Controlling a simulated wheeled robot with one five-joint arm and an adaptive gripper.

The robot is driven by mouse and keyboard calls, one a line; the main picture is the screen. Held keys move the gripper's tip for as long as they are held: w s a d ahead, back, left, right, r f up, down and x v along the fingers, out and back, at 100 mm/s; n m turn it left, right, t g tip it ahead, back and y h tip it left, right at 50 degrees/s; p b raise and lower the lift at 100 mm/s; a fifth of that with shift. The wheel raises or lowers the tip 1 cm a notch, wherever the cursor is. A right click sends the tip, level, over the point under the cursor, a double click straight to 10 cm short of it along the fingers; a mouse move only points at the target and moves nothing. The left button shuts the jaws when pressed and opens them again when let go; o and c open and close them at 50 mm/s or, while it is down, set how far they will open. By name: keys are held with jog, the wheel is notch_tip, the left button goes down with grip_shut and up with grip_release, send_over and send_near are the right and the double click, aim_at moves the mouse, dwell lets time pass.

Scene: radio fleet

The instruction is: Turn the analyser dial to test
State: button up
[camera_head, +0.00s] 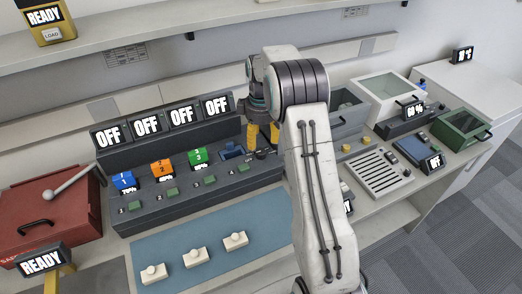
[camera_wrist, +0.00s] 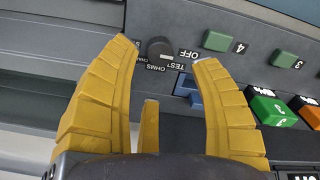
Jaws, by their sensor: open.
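The analyser dial (camera_wrist: 160,48) is a small dark round knob on a dark grey console (camera_head: 135,218). In the wrist view the labels OFF, TEST and OHMS stand around it, upside down or tilted. I cannot tell which label the dial points to. In the head view the dial (camera_head: 262,154) sits at the console's right end, just below my gripper (camera_head: 263,136). My gripper's yellow fingers are open and empty. In the wrist view my gripper (camera_wrist: 169,52) has its fingertips on either side of the dial; whether they touch it is unclear.
Blue, orange and green numbered modules (camera_head: 162,169) stand in the console beside an empty-looking blue slot (camera_wrist: 187,88). Small green buttons (camera_wrist: 217,41) lie near the dial. Several OFF displays (camera_head: 146,124) stand behind. A blue mat (camera_head: 190,268) with white knobbed blocks lies in front.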

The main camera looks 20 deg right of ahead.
aim_at(261, 151)
jog(key=shift+f+p, duration=1.7)
jog(key=shift+p, duration=0.1)
jog(key=shift+f, duration=1.45)
jog(key=shift+c, duration=0.3)
grip_shut()
